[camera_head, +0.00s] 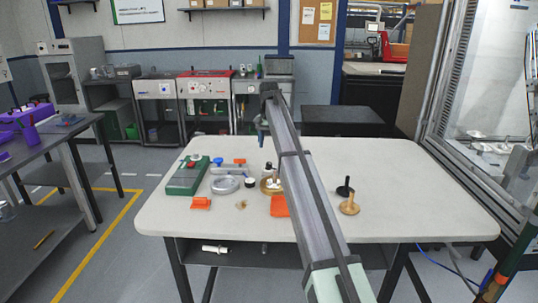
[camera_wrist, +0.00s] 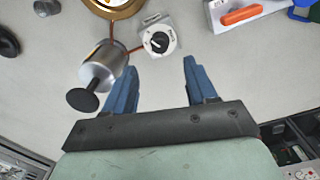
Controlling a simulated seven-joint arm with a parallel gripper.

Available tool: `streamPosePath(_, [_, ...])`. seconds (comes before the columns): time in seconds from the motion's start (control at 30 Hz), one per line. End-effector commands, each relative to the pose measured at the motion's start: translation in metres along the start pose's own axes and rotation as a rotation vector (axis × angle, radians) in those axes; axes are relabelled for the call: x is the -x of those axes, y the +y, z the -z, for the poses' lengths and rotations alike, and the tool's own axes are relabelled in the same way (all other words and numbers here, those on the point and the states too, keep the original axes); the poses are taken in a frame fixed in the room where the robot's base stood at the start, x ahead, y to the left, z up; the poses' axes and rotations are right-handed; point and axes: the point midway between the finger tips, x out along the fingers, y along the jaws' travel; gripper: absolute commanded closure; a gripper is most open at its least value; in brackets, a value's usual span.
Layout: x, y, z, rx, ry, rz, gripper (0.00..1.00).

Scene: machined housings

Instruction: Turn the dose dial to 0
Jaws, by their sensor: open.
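The dose dial (camera_wrist: 158,41) is a black round knob on a small white box with dark printed marks. It sits in the upper middle of the wrist view, just beyond the fingertips. A pale pointer line shows on the knob, but I cannot read its setting. My gripper (camera_wrist: 161,66) is open, with its two blue fingers apart and nothing between them. The knob lies ahead of the gap, apart from both fingers. In the head view my gripper (camera_head: 262,141) hangs over the far part of the table, and I cannot clearly pick out the dial there.
A metal cylinder with a black knob (camera_wrist: 103,72) stands close left of the dial, near the left finger. A gold round part (camera_wrist: 112,5) is beyond it. An orange-handled part (camera_wrist: 242,14) lies to the right. The white table (camera_head: 420,200) is clear at its right end.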

Motion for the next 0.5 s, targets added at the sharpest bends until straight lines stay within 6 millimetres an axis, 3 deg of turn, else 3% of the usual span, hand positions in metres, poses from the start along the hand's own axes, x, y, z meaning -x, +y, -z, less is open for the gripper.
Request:
streamPosePath(0.2, [0.035,0.0,0.001,0.0,0.001,0.0,0.43])
streamPosePath(0.5, [0.051,0.0,0.0,0.0,0.0,0.0,0.43])
